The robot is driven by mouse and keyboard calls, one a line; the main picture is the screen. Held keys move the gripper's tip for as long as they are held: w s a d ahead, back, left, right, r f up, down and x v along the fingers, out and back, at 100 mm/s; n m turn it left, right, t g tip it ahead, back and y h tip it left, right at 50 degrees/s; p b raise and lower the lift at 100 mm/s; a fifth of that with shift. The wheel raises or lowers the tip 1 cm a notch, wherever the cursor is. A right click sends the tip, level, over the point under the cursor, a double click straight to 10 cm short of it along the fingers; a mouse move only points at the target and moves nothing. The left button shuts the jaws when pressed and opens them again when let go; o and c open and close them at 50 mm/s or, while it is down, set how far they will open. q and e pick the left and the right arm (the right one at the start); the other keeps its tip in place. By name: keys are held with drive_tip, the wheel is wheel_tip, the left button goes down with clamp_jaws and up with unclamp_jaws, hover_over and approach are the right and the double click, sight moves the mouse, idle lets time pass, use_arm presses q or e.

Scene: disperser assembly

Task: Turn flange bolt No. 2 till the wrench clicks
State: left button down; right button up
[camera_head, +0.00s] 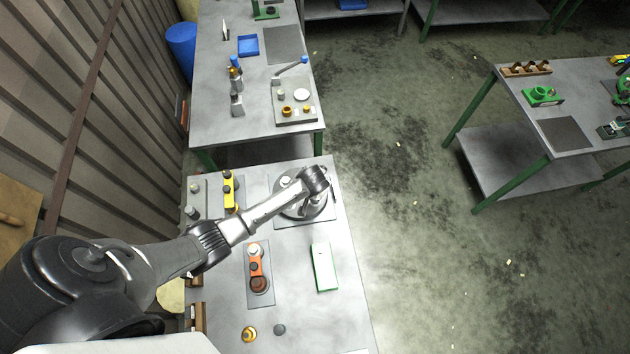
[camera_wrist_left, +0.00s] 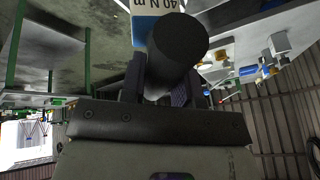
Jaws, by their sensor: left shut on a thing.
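My left arm reaches over the near bench to a round grey flange (camera_head: 310,211), which stands on a dark mat and is partly hidden by the arm. My left gripper (camera_wrist_left: 165,90) is shut on the thick dark grip of the torque wrench (camera_wrist_left: 178,50). A blue and white label reading "40 N m" shows just beyond the grip. In the head view the wrist (camera_head: 314,180) is above the flange and hides the fingers. Flange bolt No. 2 and the wrench's working end cannot be made out. My right gripper is not in view.
The near bench (camera_head: 335,325) also holds a yellow tool (camera_head: 229,190), an orange-and-brown part on a mat (camera_head: 258,268), a green-edged white box (camera_head: 323,267) and a small brass part (camera_head: 249,334). A second bench (camera_head: 215,122) stands behind. Open floor lies to the right.

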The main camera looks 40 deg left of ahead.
use_arm(q)
drive_tip(key=shift+f+b, duration=0.4)
drive_tip(key=shift+f, duration=0.15)
drive_tip(key=shift+f+b, duration=0.6)
drive_tip(key=shift+f, duration=0.45)
drive_tip(key=shift+m+t+h, duration=0.4)
drive_tip(key=shift+m+h, duration=0.4)
drive_tip(key=shift+m, duration=1.2)
drive_tip(key=shift+a+m+h, duration=0.1)
drive_tip(key=shift+m+h, duration=0.6)
drive_tip(key=shift+m, duration=0.7)
drive_tip(key=shift+m+h, duration=0.8)
drive_tip(key=shift+m, duration=1)
drive_tip(key=shift+m+g+h, duration=0.5)
drive_tip(key=shift+m+h, duration=0.4)
drive_tip(key=shift+m, duration=1.4)
drive_tip(key=shift+n+p, duration=0.3)
drive_tip(key=shift+r, duration=0.1)
